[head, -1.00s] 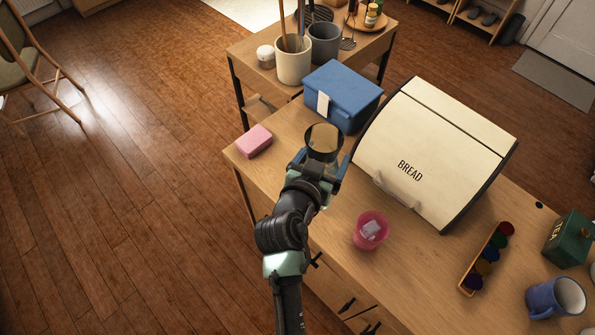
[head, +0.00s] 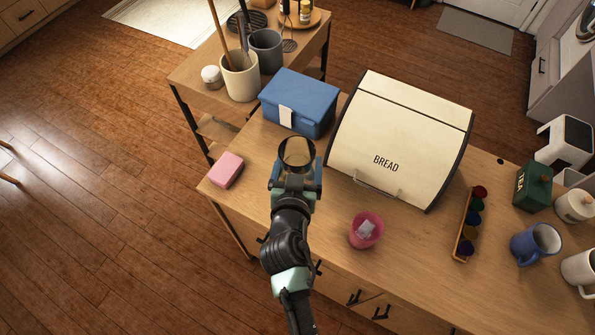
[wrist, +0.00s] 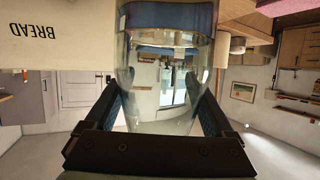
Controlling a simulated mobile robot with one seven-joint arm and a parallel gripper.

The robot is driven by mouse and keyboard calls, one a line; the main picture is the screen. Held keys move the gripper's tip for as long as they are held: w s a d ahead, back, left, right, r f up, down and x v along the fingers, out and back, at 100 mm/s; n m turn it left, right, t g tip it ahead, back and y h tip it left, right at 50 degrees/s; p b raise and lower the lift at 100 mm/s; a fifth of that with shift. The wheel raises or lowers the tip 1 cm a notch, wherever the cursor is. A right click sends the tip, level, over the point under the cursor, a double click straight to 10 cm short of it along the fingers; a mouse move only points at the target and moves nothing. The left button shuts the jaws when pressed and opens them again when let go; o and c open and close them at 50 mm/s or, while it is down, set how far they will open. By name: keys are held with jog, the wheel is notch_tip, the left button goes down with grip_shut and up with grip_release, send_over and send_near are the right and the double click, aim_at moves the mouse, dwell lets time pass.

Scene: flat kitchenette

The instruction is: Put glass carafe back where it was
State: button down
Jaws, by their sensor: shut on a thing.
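The glass carafe (head: 297,152) is clear, with its round open mouth facing up in the head view. My gripper (head: 296,178) is shut on it, with one finger on each side. In the wrist view the carafe (wrist: 166,70) fills the middle, between the two dark fingers of my gripper (wrist: 165,110). It is over the wooden counter (head: 255,190), in front of the blue box and left of the bread box. Whether its base touches the counter is hidden by my gripper.
The blue box (head: 298,103) stands behind the carafe and the cream bread box (head: 400,135) to its right. A pink block (head: 227,170) lies to its left, and a pink cup (head: 366,231) stands to the front right. Bare counter lies between the block and the carafe.

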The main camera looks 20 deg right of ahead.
jog(key=shift+w+f, duration=0.15)
jog(key=shift+f, duration=1.6)
jog(key=shift+f+b, duration=0.15)
jog(key=shift+b, duration=0.25)
grip_release()
jog(key=shift+f, duration=0.1)
jog(key=shift+a+r+p, duration=0.1)
jog(key=shift+r+p, duration=0.1)
jog(key=shift+p, duration=0.1)
jog(key=b+v, duration=0.2)
jog(key=v, duration=1)
jog(key=shift+b, duration=0.4)
jog(key=shift+f, duration=0.1)
